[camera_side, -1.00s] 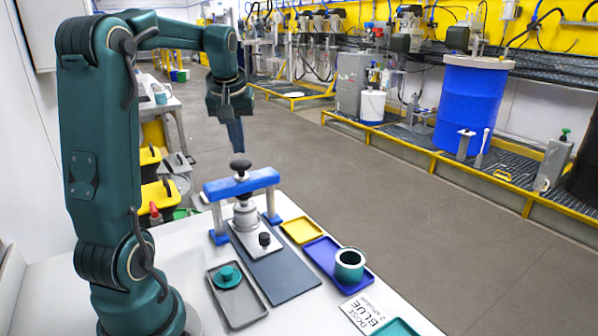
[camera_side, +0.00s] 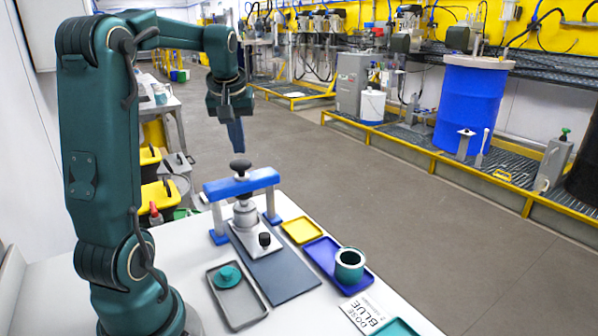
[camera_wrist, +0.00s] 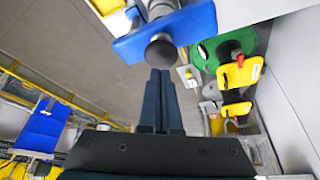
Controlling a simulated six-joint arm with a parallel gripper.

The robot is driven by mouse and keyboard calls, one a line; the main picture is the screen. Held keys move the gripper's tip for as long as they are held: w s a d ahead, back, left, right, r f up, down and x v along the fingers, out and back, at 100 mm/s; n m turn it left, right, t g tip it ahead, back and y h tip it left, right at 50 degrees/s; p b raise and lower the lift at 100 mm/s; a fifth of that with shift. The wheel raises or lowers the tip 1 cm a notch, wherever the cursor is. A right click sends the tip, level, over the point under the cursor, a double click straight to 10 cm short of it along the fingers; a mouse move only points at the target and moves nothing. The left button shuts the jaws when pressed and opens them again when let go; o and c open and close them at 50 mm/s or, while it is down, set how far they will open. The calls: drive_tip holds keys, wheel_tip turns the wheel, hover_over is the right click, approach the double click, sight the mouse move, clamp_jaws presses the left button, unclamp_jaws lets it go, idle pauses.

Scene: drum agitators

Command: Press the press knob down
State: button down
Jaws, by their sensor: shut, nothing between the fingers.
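The press (camera_side: 242,187) has a blue bridge on posts, with a black press knob (camera_side: 240,166) standing up above its middle. Below the bridge is a grey metal body (camera_side: 245,213) on a plate. My gripper (camera_side: 237,147) points down with its fingers together, just above the knob in the side view; whether they touch it I cannot tell. In the wrist view the shut fingers (camera_wrist: 160,76) end close to the round dark knob (camera_wrist: 161,51), with the blue bridge (camera_wrist: 180,35) behind it.
On the white table are a grey tray (camera_side: 252,318) with a teal lid (camera_side: 228,277), a yellow tray (camera_side: 301,230), a blue tray (camera_side: 322,256) bearing a teal cup (camera_side: 349,266), and a label card (camera_side: 367,312). A small black knob (camera_side: 264,239) stands on the press plate.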

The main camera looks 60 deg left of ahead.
drive_tip(key=shift+f, duration=1.25)
drive_tip(key=shift+r, duration=0.65)
drive_tip(key=shift+r, duration=3.05)
